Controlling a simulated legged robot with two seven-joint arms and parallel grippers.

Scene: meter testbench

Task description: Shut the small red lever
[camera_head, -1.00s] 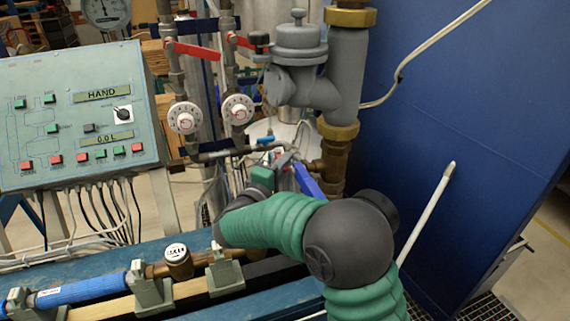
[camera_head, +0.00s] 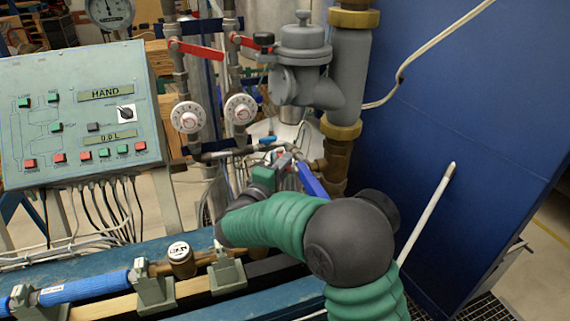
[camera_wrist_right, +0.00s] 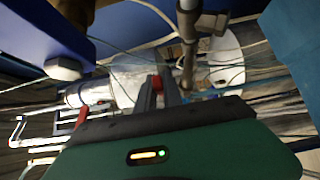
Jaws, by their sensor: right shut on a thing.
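The small red lever (camera_wrist_right: 157,82) shows as a short red piece between the fingertips in the right wrist view. My right gripper (camera_wrist_right: 158,92) is shut on it; its two grey fingers lie on either side of the red piece. In the head view the right gripper (camera_head: 283,160) is low among the pipes, below the grey valve body, and its fingers and my green arm hide most of the lever. A blue lever (camera_head: 311,180) is just right of the gripper. My left gripper is not in view.
Two larger red levers (camera_head: 200,50) (camera_head: 246,41) sit on the vertical pipes above white dials (camera_head: 188,117). A thick grey pipe (camera_head: 348,70) stands right of the gripper, before a blue wall (camera_head: 470,120). A control panel (camera_head: 80,115) is at the left.

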